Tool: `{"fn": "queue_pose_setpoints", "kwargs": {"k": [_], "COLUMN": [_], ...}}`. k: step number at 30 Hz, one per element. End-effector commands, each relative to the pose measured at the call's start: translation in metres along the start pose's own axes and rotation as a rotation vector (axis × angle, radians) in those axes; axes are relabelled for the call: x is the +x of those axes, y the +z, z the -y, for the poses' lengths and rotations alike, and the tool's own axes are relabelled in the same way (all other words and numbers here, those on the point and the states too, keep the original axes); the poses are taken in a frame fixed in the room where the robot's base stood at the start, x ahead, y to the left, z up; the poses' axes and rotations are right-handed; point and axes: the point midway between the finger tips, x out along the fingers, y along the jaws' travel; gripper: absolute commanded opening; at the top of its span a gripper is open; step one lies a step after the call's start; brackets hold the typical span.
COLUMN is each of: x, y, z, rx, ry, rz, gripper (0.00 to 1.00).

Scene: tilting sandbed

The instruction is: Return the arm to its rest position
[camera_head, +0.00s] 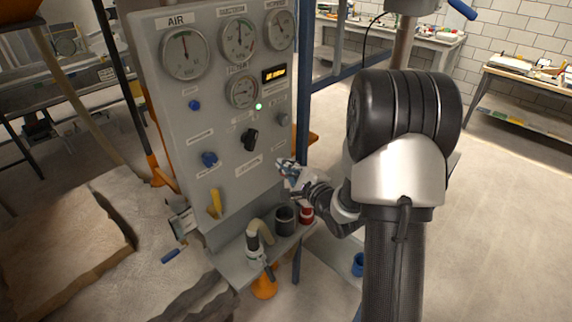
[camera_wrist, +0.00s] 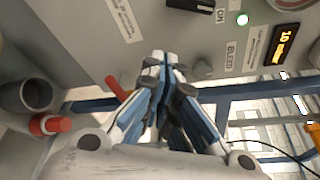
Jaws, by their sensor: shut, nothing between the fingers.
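My gripper (camera_head: 290,173) is in front of the lower right part of the grey control panel (camera_head: 228,128) in the head view. Its blue and white fingers (camera_wrist: 163,75) are together and empty in the wrist view. My arm is bent, with a large black joint at the right of the head view. A black knob (camera_head: 250,139) and a lit green lamp (camera_head: 258,106) are on the panel above and left of the gripper. I cannot tell how far the fingertips are from the panel face.
A shelf below the panel holds a dark cup (camera_head: 286,221), a red-topped item (camera_head: 306,214) and a nozzle tool (camera_head: 256,246). A yellow lever (camera_head: 215,204) sticks out at the panel's lower left. The sandbed (camera_head: 75,270) is at left. Open floor lies at right, before the benches.

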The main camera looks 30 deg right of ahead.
Motion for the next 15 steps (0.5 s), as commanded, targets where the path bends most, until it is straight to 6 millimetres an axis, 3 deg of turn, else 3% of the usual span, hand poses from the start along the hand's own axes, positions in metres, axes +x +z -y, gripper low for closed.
{"fn": "queue_pose_setpoints", "kwargs": {"k": [10, 15], "x": [0.0, -0.002], "y": [0.001, 0.013], "z": [0.001, 0.009], "rx": [-0.013, -0.231], "ry": [0.003, 0.066], "rz": [-0.004, -0.069], "gripper": [0.0, 0.0]}}
